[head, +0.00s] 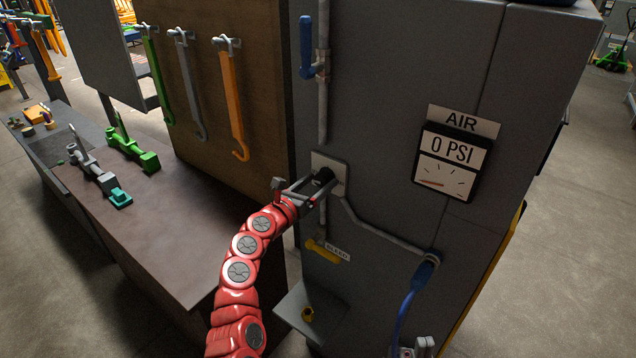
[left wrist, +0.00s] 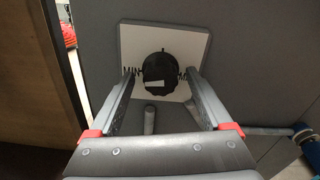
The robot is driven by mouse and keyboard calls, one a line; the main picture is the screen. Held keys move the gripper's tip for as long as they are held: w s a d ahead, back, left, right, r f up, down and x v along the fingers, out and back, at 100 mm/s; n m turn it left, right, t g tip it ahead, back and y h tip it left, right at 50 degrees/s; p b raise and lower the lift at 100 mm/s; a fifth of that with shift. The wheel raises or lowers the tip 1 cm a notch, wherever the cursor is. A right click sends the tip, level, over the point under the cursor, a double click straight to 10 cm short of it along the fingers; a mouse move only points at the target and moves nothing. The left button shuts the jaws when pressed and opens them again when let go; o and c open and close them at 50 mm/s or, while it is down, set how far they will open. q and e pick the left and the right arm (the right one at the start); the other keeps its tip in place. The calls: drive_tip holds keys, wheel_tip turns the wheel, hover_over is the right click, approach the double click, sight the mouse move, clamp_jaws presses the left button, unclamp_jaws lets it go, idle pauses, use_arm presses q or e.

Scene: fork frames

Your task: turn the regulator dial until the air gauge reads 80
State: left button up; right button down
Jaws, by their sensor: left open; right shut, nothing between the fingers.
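The regulator dial (left wrist: 158,72) is a black round knob on a white square plate (left wrist: 128,40) fixed to the grey cabinet. In the head view the dial (head: 324,176) is partly hidden by my gripper. My left gripper (left wrist: 160,80) is open, with one finger on each side of the dial; I cannot tell whether the fingers touch it. A light mark shows low on the dial face. The air gauge (head: 447,162) on the cabinet reads 0 PSI, its red needle pointing left.
A grey pipe (head: 375,232) runs from the plate to a blue fitting (head: 425,271) with a hose. A blue valve handle (head: 306,48) is above and a yellow handle (head: 322,251) below. A workbench (head: 150,230) with tools stands at left.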

use_arm(q)
clamp_jaws()
idle(0.5)
